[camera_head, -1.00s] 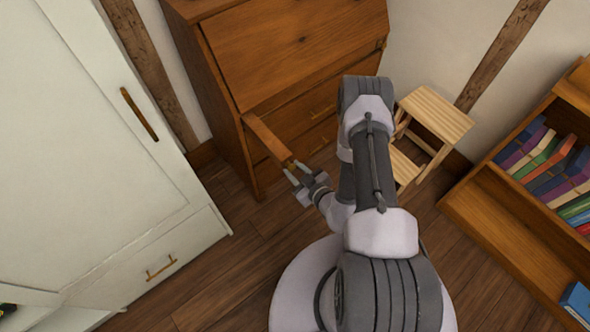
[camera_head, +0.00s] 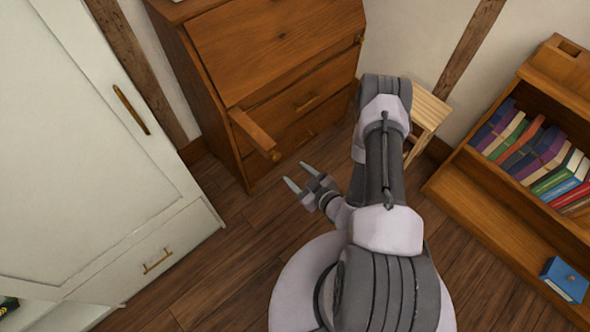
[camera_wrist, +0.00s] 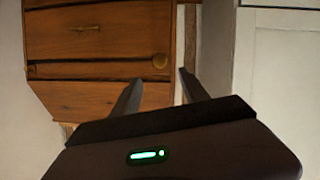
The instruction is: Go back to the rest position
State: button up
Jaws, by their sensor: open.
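My gripper (camera_head: 298,176) is open and empty, low in front of the wooden bureau (camera_head: 272,50). Nothing is between the fingers.
A white wardrobe (camera_head: 75,130) stands at the left. A light wooden step stool (camera_head: 430,108) is partly hidden behind my arm. A bookcase (camera_head: 510,215) with several books stands at the right, with a blue book (camera_head: 565,279) low in it. The wooden floor (camera_head: 235,250) between is clear.

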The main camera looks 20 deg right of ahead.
jog(key=shift+s+d+r, duration=0.1)
jog(key=shift+s+r, duration=0.1)
jog(key=shift+s, duration=0.25)
jog(key=shift+w, duration=0.15)
